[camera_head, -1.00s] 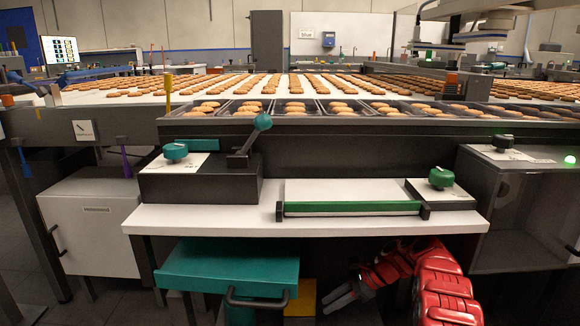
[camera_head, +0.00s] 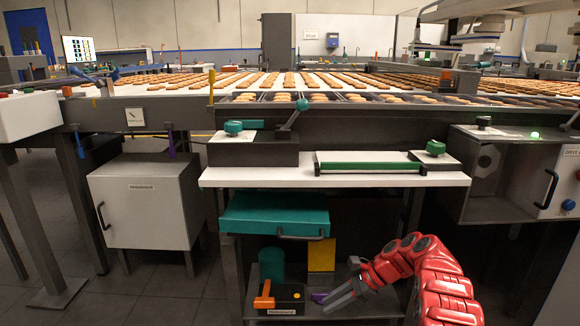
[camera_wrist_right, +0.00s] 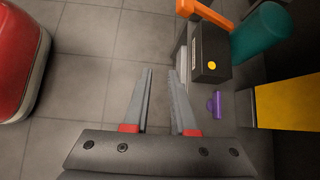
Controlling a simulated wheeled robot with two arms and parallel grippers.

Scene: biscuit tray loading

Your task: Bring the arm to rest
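My right arm (camera_head: 440,275) is red and comes in from the lower right of the head view. Its gripper (camera_head: 340,299) hangs low in front of the bench, in front of the lower shelf area. In the right wrist view the gripper (camera_wrist_right: 160,80) has its two grey fingers apart with only floor tiles showing between them. It is open and empty. My left gripper does not show in either view.
A white worktop (camera_head: 225,179) carries a teal knob, a lever and a green bar. Below are a teal drawer (camera_head: 273,218), a black box with an orange handle (camera_head: 280,300) and a yellow panel (camera_head: 321,255). A grey cabinet (camera_head: 145,205) stands left.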

